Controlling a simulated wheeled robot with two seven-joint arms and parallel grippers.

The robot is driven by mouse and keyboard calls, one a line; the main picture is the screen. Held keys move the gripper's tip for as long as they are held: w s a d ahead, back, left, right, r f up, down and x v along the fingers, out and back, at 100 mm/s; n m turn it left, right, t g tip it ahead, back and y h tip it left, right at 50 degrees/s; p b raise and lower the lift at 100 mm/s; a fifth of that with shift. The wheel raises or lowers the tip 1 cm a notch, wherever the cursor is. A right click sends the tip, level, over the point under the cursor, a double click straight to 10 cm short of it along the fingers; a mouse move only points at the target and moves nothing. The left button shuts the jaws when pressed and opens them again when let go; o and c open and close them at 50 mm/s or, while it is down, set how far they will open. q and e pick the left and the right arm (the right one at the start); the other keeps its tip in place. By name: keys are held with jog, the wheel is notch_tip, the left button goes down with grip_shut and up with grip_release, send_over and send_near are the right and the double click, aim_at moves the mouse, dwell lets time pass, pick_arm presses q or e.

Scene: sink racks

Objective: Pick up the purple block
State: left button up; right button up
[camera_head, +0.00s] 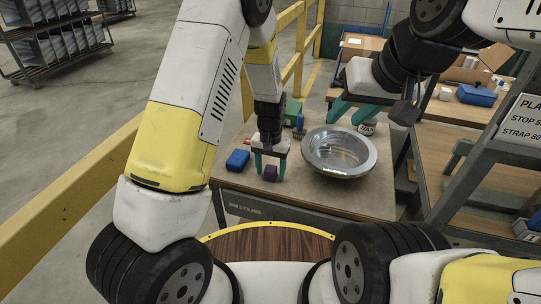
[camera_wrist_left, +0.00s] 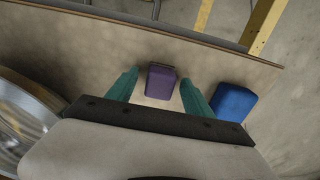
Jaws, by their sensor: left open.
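The purple block (camera_head: 270,173) sits on the tabletop near its front edge. My left gripper (camera_head: 269,168) points down at it, with one teal finger on each side. In the left wrist view the purple block (camera_wrist_left: 160,81) lies between the two open fingers of the left gripper (camera_wrist_left: 158,82), with a gap on each side. It is not gripped. My right gripper (camera_head: 352,108) is at the upper right of the head view, beyond the metal bowl, with its teal fingers spread and nothing seen between them.
A blue block (camera_head: 237,160) lies just left of the purple one; it also shows in the wrist view (camera_wrist_left: 232,102). A shiny metal bowl (camera_head: 312,162) stands to the right, with a can (camera_head: 367,127) behind it. A green block (camera_head: 292,110) is farther back. Yellow rails (camera_head: 60,205) flank the left.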

aim_at(271, 170)
pick_arm(q)
jog(key=shift+c, duration=0.2)
grip_shut()
jog(key=shift+r, duration=0.9)
jog(key=shift+s+r, duration=0.2)
jog(key=shift+r, duration=0.3)
jog(key=shift+s+r, duration=0.15)
jog(key=shift+r, duration=0.35)
jog(key=s+d+r, duration=0.1)
jog(key=s, duration=1.4)
jog(key=shift+s+d, duration=0.15)
jog(key=shift+d, duration=0.15)
jog(key=shift+r, duration=0.1)
